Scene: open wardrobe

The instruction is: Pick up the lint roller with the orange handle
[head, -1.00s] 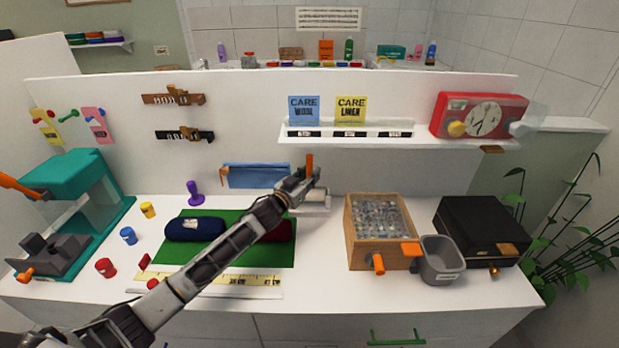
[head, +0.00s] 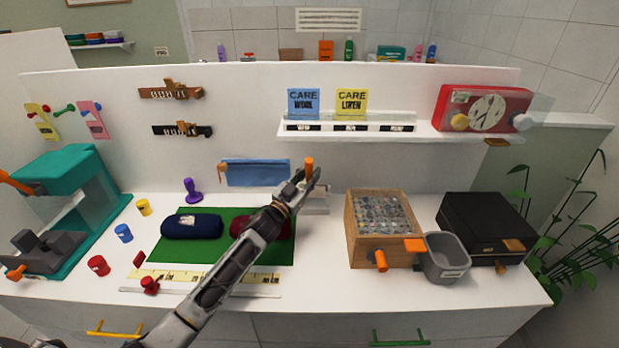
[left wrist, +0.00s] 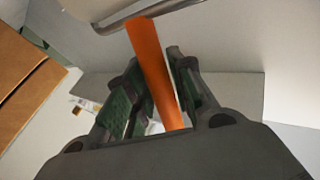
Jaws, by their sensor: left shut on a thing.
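The lint roller's orange handle (head: 309,169) stands upright between the fingers of my left gripper (head: 306,185) in the head view. The left gripper is shut on it. In the left wrist view the orange handle (left wrist: 153,70) runs between the two dark green-padded fingers (left wrist: 158,95). A pale part (head: 316,200) lies just below and right of the gripper, near the back of the white counter; whether it is the roller's head or a holder I cannot tell. My right gripper is in neither view.
A wooden box of buttons (head: 382,228) stands right of the gripper, with a grey bin (head: 446,262) and black case (head: 484,228) beyond. A green mat (head: 222,256) with dark rolls lies left. A white shelf (head: 345,133) overhangs behind.

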